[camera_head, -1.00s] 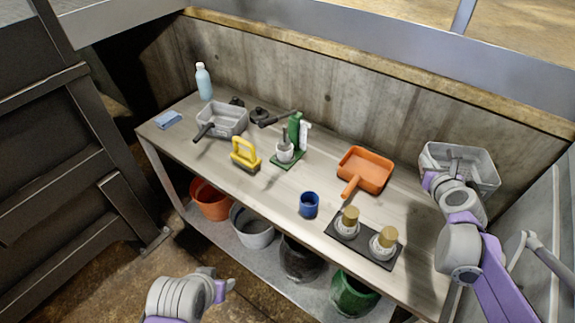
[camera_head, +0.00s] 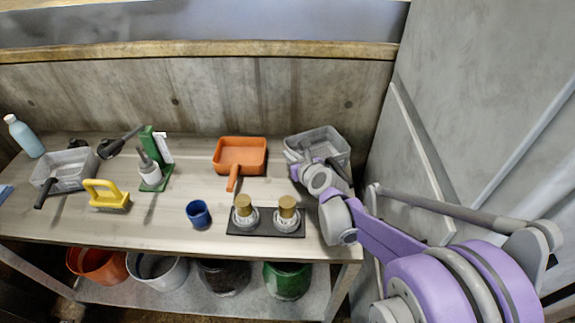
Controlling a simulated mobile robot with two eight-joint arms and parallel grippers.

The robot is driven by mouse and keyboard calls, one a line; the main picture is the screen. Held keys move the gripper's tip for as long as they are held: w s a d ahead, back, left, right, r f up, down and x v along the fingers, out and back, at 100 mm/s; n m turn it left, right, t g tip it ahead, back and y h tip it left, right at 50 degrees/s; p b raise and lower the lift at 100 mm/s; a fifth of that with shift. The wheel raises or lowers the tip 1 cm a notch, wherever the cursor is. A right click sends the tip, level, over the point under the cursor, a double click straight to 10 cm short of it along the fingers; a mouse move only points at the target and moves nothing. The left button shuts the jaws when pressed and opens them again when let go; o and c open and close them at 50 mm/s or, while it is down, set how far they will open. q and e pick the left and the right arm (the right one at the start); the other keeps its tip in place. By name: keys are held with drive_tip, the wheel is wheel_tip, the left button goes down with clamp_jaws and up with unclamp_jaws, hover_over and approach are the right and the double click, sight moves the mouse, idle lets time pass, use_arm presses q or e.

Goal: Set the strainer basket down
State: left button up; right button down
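The grey strainer basket (camera_head: 322,143) is at the back right end of the bench, its open top facing up. My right gripper (camera_head: 303,160) is at its near left wall and appears shut on it, though my wrist partly hides the fingertips. I cannot tell whether the basket's underside touches the bench top (camera_head: 180,215). My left gripper is out of view.
Left of the basket stand an orange scoop (camera_head: 240,157), a black plate with two brass-topped fittings (camera_head: 265,230), a blue cup (camera_head: 198,214), a green stand (camera_head: 155,184), a yellow-handled brush (camera_head: 106,196) and a grey pan (camera_head: 66,166). A grey wall panel (camera_head: 440,130) rises close on the right.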

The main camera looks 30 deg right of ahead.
drive_tip(key=shift+f+b, duration=0.3)
drive_tip(key=shift+f, duration=1.55)
drive_tip(key=shift+f, duration=0.2)
drive_tip(key=c, duration=1.1)
unclamp_jaws()
drive_tip(key=shift+o, duration=0.2)
drive_tip(key=shift+r, duration=0.1)
drive_tip(key=shift+r, duration=0.25)
drive_tip(key=p+v, duration=0.1)
drive_tip(key=v, duration=1.1)
drive_tip(key=shift+p, duration=0.4)
